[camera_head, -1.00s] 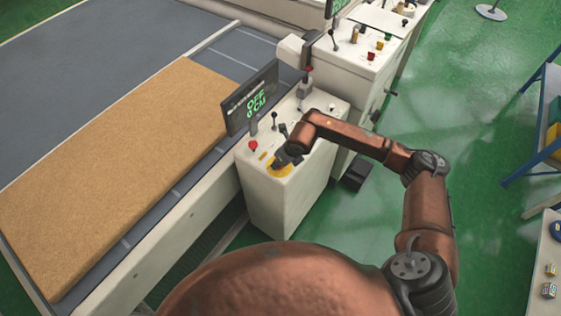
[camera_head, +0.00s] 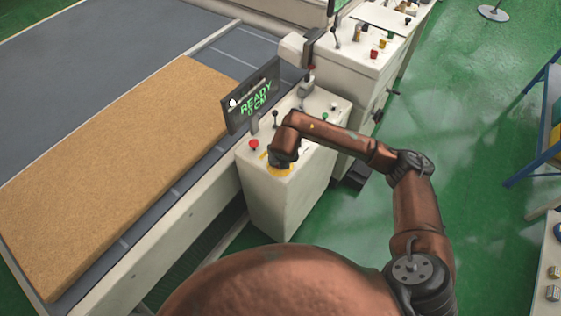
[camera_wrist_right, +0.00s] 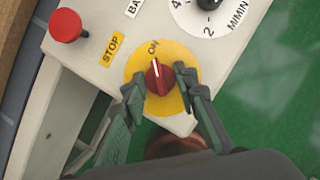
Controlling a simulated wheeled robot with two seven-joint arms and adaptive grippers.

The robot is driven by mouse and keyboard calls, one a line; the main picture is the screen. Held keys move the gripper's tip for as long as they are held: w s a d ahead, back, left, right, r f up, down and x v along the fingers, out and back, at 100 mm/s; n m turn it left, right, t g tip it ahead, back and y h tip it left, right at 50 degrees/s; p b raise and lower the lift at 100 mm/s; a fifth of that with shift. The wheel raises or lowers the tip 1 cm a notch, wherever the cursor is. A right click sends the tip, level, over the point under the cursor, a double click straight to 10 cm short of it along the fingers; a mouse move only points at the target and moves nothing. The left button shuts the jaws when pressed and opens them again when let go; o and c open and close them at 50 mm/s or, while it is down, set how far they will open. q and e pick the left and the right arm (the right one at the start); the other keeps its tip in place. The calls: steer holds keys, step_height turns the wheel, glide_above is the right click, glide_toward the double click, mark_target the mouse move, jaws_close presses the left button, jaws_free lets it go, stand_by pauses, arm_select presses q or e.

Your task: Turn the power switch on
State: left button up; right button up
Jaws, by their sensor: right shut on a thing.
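The power switch is a red rotary knob (camera_wrist_right: 158,78) on a yellow round plate (camera_wrist_right: 186,58) at the corner of the control box. In the right wrist view its white mark points up at the "ON" label. My right gripper (camera_wrist_right: 160,80) has its two fingers on either side of the knob, shut on it. In the head view the gripper hides the knob, and only part of the yellow plate (camera_head: 279,170) shows. The display (camera_head: 252,97) on the box reads "READY 0 CM" in green. My left gripper is not in view.
A red STOP button (camera_wrist_right: 67,25) and a speed dial (camera_wrist_right: 208,3) sit on the same panel. A tan mattress (camera_head: 115,165) lies on the grey conveyor to the left. Another control console (camera_head: 365,55) stands behind.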

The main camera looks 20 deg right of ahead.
steer(key=shift+w+r, duration=0.1)
steer(key=o, duration=1.1)
steer(key=shift+o, duration=0.2)
steer(key=v, duration=1.2)
